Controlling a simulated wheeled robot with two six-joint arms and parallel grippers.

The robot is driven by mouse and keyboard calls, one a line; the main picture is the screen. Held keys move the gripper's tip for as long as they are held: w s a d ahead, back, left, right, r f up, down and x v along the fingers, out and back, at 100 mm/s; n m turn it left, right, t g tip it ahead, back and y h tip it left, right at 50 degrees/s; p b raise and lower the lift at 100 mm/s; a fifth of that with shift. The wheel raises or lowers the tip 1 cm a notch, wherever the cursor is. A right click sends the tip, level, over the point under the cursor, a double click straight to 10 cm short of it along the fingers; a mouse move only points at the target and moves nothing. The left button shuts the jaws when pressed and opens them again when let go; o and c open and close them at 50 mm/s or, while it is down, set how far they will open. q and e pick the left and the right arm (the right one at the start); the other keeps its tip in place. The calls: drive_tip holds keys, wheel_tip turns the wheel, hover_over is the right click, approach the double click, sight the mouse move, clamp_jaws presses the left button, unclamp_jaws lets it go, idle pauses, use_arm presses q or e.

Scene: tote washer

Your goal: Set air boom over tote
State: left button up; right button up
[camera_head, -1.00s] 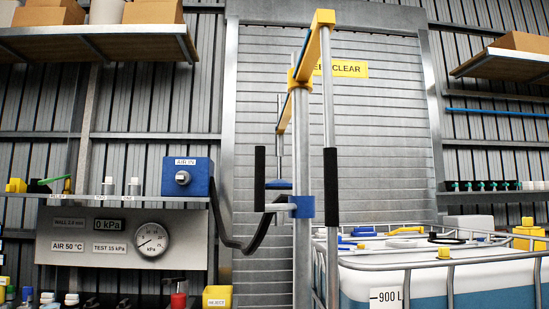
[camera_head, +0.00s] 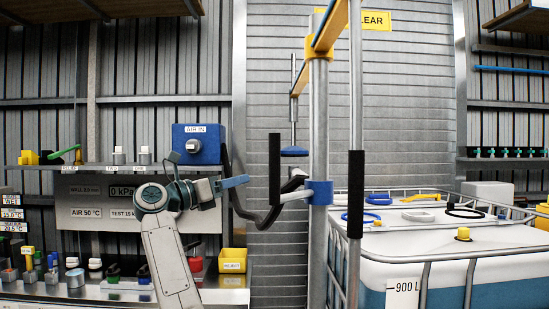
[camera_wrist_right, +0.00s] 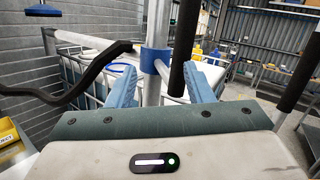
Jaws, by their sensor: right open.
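The air boom is a yellow beam (camera_head: 328,30) on a steel post (camera_head: 319,120), with a blue collar (camera_head: 319,193) lower down. A black upright grip (camera_head: 274,168) sits left of the post, and another black grip (camera_head: 355,195) hangs on a rod to its right. The caged tote (camera_head: 425,243), marked 900 L, stands right of the post. My right gripper (camera_head: 236,183) is open and empty, left of the near black grip and apart from it. In the right wrist view the post and collar (camera_wrist_right: 154,60) show beyond its blue fingers. My left gripper is out of view.
A blue AIR IN box (camera_head: 198,144) stands on the left shelf, with a black hose (camera_head: 262,217) curving from it towards the post. Rings and a yellow cap (camera_head: 463,233) are on the tote top.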

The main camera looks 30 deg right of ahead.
drive_tip(key=m+y, duration=0.2)
approach(270, 153)
drive_tip(key=d+p, duration=0.3)
drive_tip(key=d, duration=0.2)
drive_tip(key=d+p, duration=0.3)
drive_tip(key=d, duration=0.2)
drive_tip(key=shift+w+d, duration=0.15)
drive_tip(key=shift+w, duration=0.05)
drive_tip(key=shift+d+f+p, duration=0.2)
drive_tip(key=shift+d+p, duration=0.15)
drive_tip(key=shift+d, duration=0.3)
drive_tip(key=shift+w, duration=0.1)
drive_tip(key=shift+c, duration=0.5)
clamp_jaws()
